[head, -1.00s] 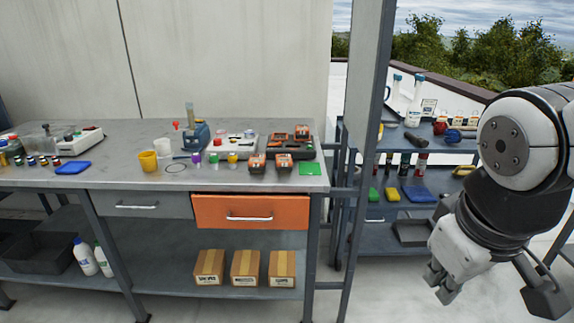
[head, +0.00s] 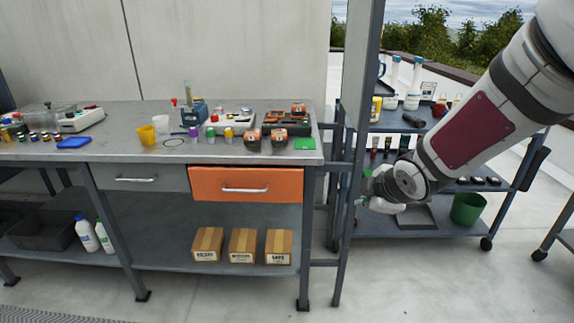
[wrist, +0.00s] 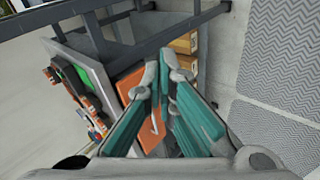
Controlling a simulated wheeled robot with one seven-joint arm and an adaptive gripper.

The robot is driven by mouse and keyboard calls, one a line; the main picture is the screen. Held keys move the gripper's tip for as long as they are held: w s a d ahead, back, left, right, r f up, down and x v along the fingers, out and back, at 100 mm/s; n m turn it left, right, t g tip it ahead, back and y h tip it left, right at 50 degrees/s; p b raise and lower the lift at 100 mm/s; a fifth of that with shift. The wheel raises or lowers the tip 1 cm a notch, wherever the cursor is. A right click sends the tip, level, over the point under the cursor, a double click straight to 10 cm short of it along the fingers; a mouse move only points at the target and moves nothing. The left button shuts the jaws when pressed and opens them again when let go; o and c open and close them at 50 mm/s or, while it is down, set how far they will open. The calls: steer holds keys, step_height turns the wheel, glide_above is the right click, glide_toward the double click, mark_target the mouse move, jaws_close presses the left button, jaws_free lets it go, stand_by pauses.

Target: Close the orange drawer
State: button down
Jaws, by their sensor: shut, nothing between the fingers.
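The orange drawer (head: 246,184) sits under the right end of the grey workbench. Its front stands out a little from the bench frame, and its white bar handle (head: 245,190) faces me. My gripper (head: 364,202) is to the right of the drawer, beside the grey upright post, apart from the drawer. Its fingertips are small and hard to make out in the head view. In the wrist view my gripper's teal fingers (wrist: 158,72) are together and empty. The orange drawer front (wrist: 131,84) shows beyond them, partly hidden by the fingers.
The grey upright post (head: 350,150) stands between the bench and my arm. A grey drawer (head: 140,178) is left of the orange one. Cardboard boxes (head: 243,246) sit on the lower shelf. A wheeled cart (head: 440,222) with a green bin (head: 467,208) stands behind my arm. The floor in front is clear.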

steer(key=w+a+f+n+t+y+b, duration=0.1)
steer(key=w+a+f+n+y+b, duration=0.1)
steer(key=w+a+f+n+y, duration=0.35)
steer(key=n+t+y+b, duration=0.4)
steer(key=n+y+b, duration=0.1)
steer(key=y, duration=0.1)
glide_toward(276, 187)
steer(key=w+a, duration=0.2)
steer(key=a, duration=0.1)
steer(key=shift+w+a, duration=0.1)
steer(key=shift+w, duration=0.65)
